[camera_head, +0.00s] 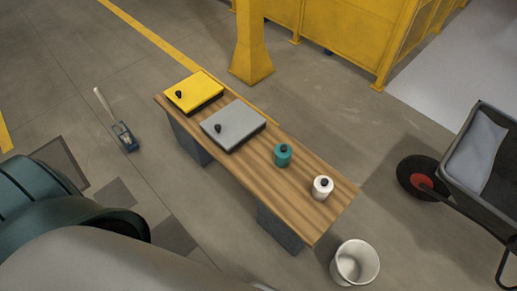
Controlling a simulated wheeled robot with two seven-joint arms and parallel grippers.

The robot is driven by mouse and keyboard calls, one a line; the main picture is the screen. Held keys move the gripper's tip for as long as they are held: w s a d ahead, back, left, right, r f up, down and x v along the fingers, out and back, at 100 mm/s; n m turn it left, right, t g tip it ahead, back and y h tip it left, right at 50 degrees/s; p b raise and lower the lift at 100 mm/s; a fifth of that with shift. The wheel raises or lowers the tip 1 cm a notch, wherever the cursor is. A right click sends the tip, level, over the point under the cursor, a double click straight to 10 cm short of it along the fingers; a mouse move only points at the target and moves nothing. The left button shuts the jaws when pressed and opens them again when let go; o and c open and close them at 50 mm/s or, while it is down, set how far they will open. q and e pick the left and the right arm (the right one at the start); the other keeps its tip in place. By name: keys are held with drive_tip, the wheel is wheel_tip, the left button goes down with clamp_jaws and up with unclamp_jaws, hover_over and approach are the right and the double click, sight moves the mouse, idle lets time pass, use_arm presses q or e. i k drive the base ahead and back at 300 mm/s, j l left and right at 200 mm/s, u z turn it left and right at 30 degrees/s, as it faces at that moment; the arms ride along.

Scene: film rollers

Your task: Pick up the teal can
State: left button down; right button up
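The teal can (282,157) stands upright on the wooden bench (300,198), right of the bench's middle, with a dark knob on top. A white can (321,189) with a dark knob stands apart from it, nearer the bench's right end. Neither of my grippers shows in the head view. Part of my own body fills the lower left, well away from the teal can. Nothing covers the teal can.
On the bench lie a grey flat box (233,122) and a yellow flat box (193,90). A white bucket (354,262) stands on the floor by the bench's right end. A wheelbarrow (458,180) is at right, a yellow post (250,50) behind. Floor in front is clear.

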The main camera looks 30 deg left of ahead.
sight(279, 163)
drive_tip(key=u, duration=0.55)
drive_tip(key=j+z, duration=0.2)
drive_tip(key=z, duration=0.2)
drive_tip(key=i+j+z, duration=0.1)
drive_tip(key=z, duration=0.3)
drive_tip(key=j+z, duration=0.35)
drive_tip(key=j, duration=1.75)
